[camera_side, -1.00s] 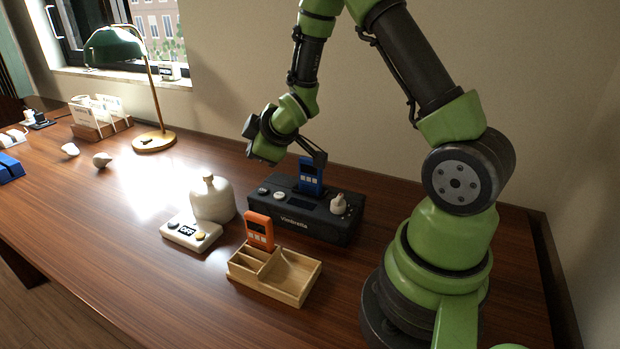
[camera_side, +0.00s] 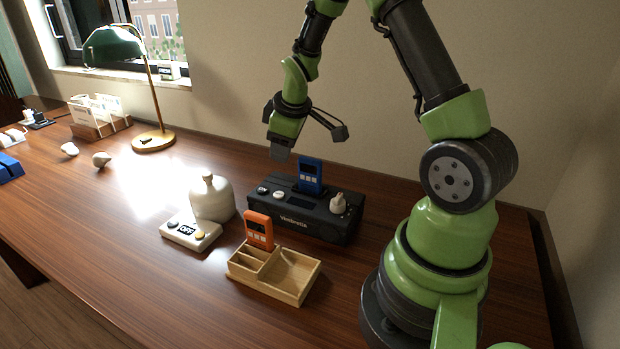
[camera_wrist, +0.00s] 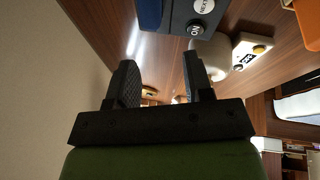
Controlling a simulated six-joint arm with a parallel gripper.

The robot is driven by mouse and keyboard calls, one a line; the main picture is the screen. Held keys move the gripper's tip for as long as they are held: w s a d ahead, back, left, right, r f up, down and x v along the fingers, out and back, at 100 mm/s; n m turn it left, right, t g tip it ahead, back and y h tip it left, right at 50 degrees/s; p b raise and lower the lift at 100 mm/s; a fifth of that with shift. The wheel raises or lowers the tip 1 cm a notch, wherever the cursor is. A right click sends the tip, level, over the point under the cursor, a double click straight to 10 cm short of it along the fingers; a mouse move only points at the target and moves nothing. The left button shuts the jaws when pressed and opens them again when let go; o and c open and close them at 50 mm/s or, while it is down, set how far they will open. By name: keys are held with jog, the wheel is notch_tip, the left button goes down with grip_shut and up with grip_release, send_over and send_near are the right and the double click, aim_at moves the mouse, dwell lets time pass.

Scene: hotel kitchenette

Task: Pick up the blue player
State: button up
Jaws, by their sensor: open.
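A blue piece at the top edge of that view, beside the dock (camera_wrist: 190,14), looks like the blue player (camera_wrist: 150,12), mostly cut off.
An orange player (camera_side: 259,229) stands in a wooden organizer (camera_side: 300,283) in front of the dock. A white bottle (camera_side: 212,200) and a small white display box (camera_side: 190,232) are left of it. A green lamp (camera_side: 153,140) stands farther left. Bare wood lies in front.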

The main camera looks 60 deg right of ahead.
aim_at(310, 174)
jog(key=s+r+m+g, duration=0.1)
jog(key=s+d+r+g+y, duration=0.1)
jog(key=s, duration=0.1)
jog(key=s+r+m+g, duration=0.1)
jog(key=shift+s+d+m+g+y, duration=0.25)
jog(key=shift+s+m+g+y, duration=0.05)
jog(key=shift+s+y, duration=0.1)
notch_tip(310, 174, down, 10)
jog(key=shift+s+r, duration=0.15)
grip_shut()
